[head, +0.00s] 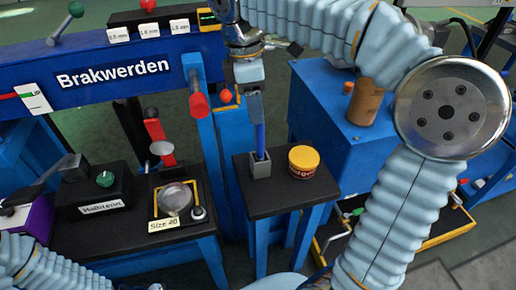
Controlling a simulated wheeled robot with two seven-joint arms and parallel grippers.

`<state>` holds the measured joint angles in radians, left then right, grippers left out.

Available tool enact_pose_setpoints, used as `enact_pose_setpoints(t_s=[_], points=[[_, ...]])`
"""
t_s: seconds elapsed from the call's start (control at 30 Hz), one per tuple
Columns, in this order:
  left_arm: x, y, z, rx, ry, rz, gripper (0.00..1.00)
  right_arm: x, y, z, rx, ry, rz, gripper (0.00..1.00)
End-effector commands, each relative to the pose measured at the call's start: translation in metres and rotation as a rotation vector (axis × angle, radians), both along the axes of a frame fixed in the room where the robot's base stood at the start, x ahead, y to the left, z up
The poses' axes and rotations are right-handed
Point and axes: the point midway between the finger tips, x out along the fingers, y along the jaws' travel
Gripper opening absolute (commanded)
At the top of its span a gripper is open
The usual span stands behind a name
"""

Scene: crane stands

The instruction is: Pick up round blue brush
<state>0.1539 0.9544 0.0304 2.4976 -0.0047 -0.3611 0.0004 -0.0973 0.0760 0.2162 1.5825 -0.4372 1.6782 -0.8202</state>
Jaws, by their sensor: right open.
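The blue brush (260,140) stands upright in a small grey square holder (260,167) on a dark-topped blue stand. Its upper part (254,107) is grey and flat-looking. My right arm comes in from the right and bends over the stand. My right gripper (249,74) is open and hangs just above the top of the brush, pointing down. I cannot tell whether the fingers touch the brush, and the gap between them is hard to see. Only part of my left arm shows at the bottom left; its gripper is not in view.
A yellow-lidded round tin (303,161) stands close to the right of the holder. A brown cylinder (365,101) is on a blue cabinet behind. A blue machine labelled Brakwerden (115,75) with a red-ended lever (199,104) is at the left, with a black bench in front.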

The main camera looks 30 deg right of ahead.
Motion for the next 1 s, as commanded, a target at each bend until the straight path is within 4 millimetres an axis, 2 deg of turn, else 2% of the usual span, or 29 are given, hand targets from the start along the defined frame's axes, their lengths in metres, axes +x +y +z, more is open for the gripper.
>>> enact_pose_setpoints(t_s=[0.03,0.27,0.53,0.63,0.83,1.0], points=[[0.0,0.0,-0.003,0.0,0.0,0.001,0.43,-0.001,-0.001,-0.011,-0.001,0.003,-0.001,0.51],[0.0,0.0,-0.006,0.001,0.0,0.001,0.43,-0.002,-0.004,-0.031,-0.001,0.001,-0.001,0.51],[0.0,0.0,-0.011,0.001,-0.001,0.003,0.43,-0.009,-0.01,-0.071,0.0,0.002,0.0,0.51],[0.0,0.001,-0.012,0.001,-0.001,0.003,0.43,-0.009,-0.01,-0.077,0.0,0.001,0.0,0.51],[0.0,0.001,-0.012,0.001,-0.001,0.003,0.43,-0.009,-0.01,-0.078,0.0,0.0,0.0,0.51],[0.0,0.001,-0.012,0.001,-0.001,0.003,0.43,-0.009,-0.01,-0.077,0.0,0.0,0.0,0.27]])
